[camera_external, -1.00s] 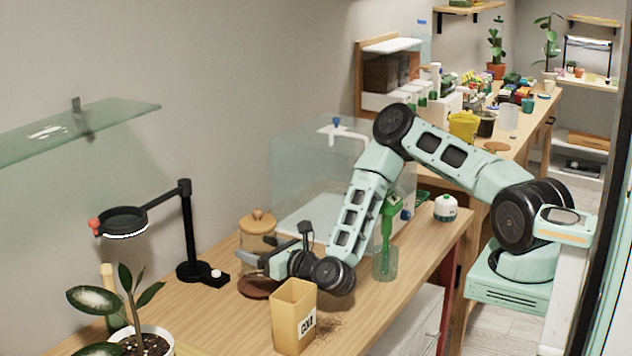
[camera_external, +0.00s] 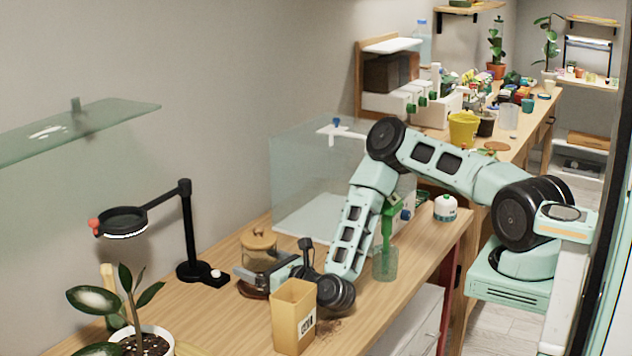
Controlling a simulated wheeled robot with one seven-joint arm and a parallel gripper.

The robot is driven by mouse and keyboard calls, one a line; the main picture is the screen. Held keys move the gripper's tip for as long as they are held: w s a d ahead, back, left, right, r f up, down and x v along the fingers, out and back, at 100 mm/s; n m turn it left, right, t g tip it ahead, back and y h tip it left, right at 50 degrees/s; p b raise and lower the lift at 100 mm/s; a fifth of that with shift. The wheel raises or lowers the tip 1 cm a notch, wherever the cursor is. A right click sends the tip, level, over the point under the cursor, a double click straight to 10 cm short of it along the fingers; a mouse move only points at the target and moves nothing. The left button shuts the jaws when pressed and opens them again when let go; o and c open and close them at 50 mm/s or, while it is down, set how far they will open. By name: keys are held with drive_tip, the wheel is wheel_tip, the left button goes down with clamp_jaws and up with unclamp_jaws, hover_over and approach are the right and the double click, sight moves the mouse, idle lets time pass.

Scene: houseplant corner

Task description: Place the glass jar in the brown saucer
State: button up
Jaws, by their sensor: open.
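The glass jar (camera_external: 258,256) is clear with a cork lid and knob, and stands upright on the wooden bench. Its base is over the brown saucer (camera_external: 244,290) and appears to rest in it. The saucer shows only as a dark rim at the lower left of the jar. My gripper (camera_external: 256,277) is low and open, with its fingers around the lower part of the jar. Parts of the jar's base and the saucer are hidden behind the fingers, so exact contact is hard to see.
A tan box (camera_external: 293,318) stands close in front of my wrist. A black lamp stand (camera_external: 187,235) is to the left, and a potted plant (camera_external: 143,340) at the front left. A glass tank (camera_external: 300,190) is behind. A green-handled tool stands in a clear cup (camera_external: 385,264) to the right.

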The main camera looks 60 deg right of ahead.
drive_tip(key=shift+r, duration=0.1)
drive_tip(key=shift+r+p, duration=0.2)
drive_tip(key=shift+p, duration=0.15)
drive_tip(key=s, duration=0.4)
drive_tip(key=s+a, duration=0.1)
drive_tip(key=s, duration=0.7)
drive_tip(key=shift+a+f, duration=0.15)
